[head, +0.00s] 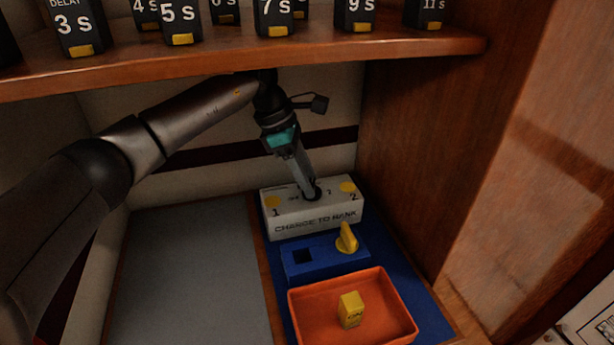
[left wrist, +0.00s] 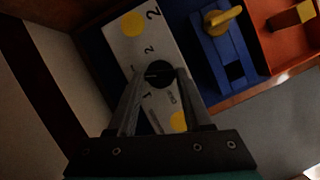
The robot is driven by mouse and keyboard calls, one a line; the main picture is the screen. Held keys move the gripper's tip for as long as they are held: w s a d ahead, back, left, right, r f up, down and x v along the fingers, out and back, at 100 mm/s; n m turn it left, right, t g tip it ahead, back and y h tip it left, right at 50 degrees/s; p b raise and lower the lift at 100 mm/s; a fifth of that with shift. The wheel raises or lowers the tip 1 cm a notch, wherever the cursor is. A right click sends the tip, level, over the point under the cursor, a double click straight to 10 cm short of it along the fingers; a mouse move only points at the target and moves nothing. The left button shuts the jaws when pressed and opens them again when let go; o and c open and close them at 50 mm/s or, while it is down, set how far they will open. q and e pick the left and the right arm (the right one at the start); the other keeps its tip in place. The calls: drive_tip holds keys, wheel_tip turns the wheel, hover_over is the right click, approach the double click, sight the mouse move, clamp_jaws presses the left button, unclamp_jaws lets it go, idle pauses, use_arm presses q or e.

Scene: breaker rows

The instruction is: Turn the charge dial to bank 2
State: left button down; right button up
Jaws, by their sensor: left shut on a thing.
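The charge dial (left wrist: 158,74) is a small black round knob on top of a pale box (head: 318,226) lettered for the bank. The box has a yellow spot near the 1 (head: 273,202) at left and another near the 2 (head: 347,187) at right. My left gripper (head: 312,190) reaches down from above and is shut on the dial; its two fingers (left wrist: 158,84) straddle the knob in the left wrist view. The fingers hide most of the dial in the head view, and I cannot tell where its pointer stands. My right gripper is out of view.
In front of the box are a blue block (head: 312,262) with a yellow lever (head: 347,238) and a square hole, and an orange tray (head: 385,318) holding a yellow block (head: 351,309). A wooden shelf (head: 400,46) with several black timers hangs above. A grey panel (head: 190,270) lies clear at left.

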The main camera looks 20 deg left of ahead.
use_arm(q)
drive_tip(key=m, duration=0.1)
drive_tip(key=m+g, duration=0.1)
drive_tip(key=m, duration=0.2)
drive_tip(key=shift+w+g, duration=0.25)
drive_tip(key=shift+g, duration=0.05)
idle(0.5)
drive_tip(key=shift+c, duration=1.6)
unclamp_jaws()
